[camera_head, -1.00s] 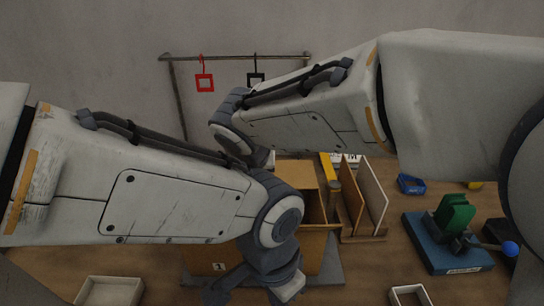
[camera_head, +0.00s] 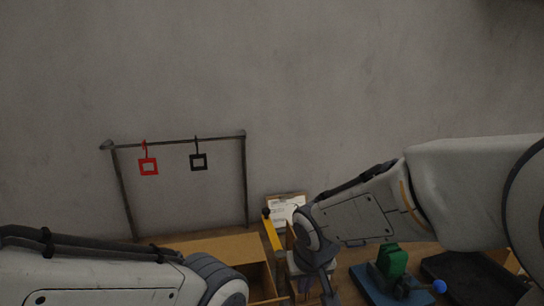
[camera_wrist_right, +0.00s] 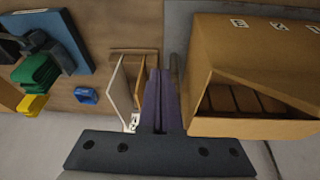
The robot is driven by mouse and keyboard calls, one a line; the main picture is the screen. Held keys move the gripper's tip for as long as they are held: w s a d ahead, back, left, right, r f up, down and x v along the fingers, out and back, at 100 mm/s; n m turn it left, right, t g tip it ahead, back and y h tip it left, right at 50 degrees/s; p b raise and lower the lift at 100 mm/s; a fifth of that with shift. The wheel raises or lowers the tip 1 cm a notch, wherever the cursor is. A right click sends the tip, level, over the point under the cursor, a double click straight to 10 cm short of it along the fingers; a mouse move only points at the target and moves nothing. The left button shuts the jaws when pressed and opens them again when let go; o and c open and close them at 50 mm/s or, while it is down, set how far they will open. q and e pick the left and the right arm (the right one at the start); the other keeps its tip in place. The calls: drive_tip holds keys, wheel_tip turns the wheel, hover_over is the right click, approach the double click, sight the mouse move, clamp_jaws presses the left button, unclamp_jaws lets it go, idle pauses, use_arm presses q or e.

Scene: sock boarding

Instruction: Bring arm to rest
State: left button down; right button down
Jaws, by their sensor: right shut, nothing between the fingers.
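My right arm (camera_head: 360,215) reaches in from the right, its wrist bent down near the yellow post and the box. My right gripper (camera_wrist_right: 160,75) is shut and empty, its two dark fingers together in the right wrist view. There it points in between the upright panels (camera_wrist_right: 121,85) and the cardboard box (camera_wrist_right: 240,45); I cannot tell whether it touches either. In the head view its tips are at or below the bottom edge. My left arm (camera_head: 90,275) lies across the lower left of the head view; its gripper is out of the frame.
A rail (camera_head: 180,143) carries a red square frame (camera_head: 148,167) and a black one (camera_head: 198,162) by the wall. A clipboard (camera_head: 285,208) stands behind the yellow post (camera_head: 272,234). A green clamp (camera_head: 392,262) and a dark tray (camera_head: 470,280) are at lower right.

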drive_tip(key=s+d+f+m+g, duration=0.1)
drive_tip(key=s+d+f, duration=0.2)
drive_tip(key=d, duration=0.3)
drive_tip(key=s+d+f+m, duration=0.1)
drive_tip(key=s+d+f, duration=0.25)
drive_tip(key=d, duration=0.35)
drive_tip(key=s+a+r+n+g, duration=0.1)
drive_tip(key=s+a+r+n, duration=0.2)
drive_tip(key=s+a, duration=0.4)
drive_tip(key=s+a+r+n+g+p, duration=0.1)
drive_tip(key=s+a+r+n, duration=0.3)
drive_tip(key=s+a, duration=0.2)
drive_tip(key=shift+s+a+n+g+y, duration=0.3)
drive_tip(key=shift+s+a+g+y, duration=0.1)
drive_tip(key=shift+a, duration=0.25)
